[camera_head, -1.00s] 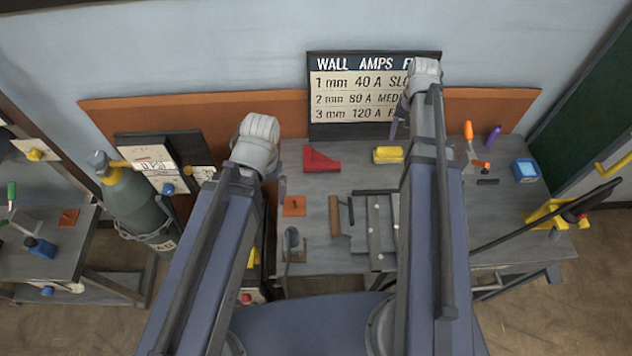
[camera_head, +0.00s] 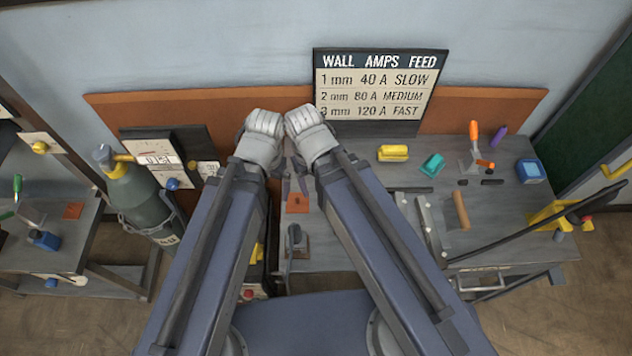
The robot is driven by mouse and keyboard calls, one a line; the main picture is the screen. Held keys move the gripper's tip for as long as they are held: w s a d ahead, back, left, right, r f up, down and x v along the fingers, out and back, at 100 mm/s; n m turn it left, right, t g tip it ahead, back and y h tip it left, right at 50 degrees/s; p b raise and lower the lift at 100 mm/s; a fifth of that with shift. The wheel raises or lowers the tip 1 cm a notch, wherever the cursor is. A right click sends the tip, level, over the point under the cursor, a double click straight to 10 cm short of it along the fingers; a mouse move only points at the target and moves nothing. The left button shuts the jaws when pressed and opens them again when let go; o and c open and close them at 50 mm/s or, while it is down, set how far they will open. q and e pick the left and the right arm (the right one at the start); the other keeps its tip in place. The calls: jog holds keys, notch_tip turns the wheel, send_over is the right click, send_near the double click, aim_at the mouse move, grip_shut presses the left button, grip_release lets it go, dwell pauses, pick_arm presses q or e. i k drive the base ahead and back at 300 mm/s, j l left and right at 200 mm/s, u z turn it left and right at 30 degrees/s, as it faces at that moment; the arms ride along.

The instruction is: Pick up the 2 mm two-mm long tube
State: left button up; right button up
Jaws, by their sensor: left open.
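A dark long tube (camera_head: 408,190) lies at the back edge of the metal fixture (camera_head: 428,222) on the grey workbench. Two short dark tubes, one of them here (camera_head: 492,182), lie further right. I cannot read any wall thickness on the tubes. My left gripper (camera_head: 285,187) hangs over the left part of the bench, left of the long tube and apart from it. It is open, with its fingers small and partly hidden. My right gripper (camera_head: 301,180) is close beside it, also left of the tube. Its fingers are too unclear to judge.
The workbench (camera_head: 340,258) also holds a yellow block (camera_head: 393,153), a teal piece (camera_head: 432,165), a wooden-coloured bar (camera_head: 461,210), an orange-handled clamp (camera_head: 473,140) and a blue box (camera_head: 530,171). A sign (camera_head: 378,85) stands behind. A gas cylinder (camera_head: 145,200) is at left.

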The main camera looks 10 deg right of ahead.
aim_at(436, 248)
jog(key=k, duration=0.25)
jog(key=k+z, duration=0.35)
jog(key=j+z, duration=0.25)
jog(key=z, duration=0.2)
jog(key=j+z, duration=0.25)
jog(key=z, duration=0.2)
jog(key=k+j+z, duration=0.1)
jog(key=j+z, duration=0.15)
jog(key=z, duration=0.2)
jog(key=k+j+z, duration=0.25)
jog(key=k+j, duration=0.35)
jog(key=j, duration=0.15)
jog(key=k+j+z, duration=0.25)
jog(key=k+j, duration=0.4)
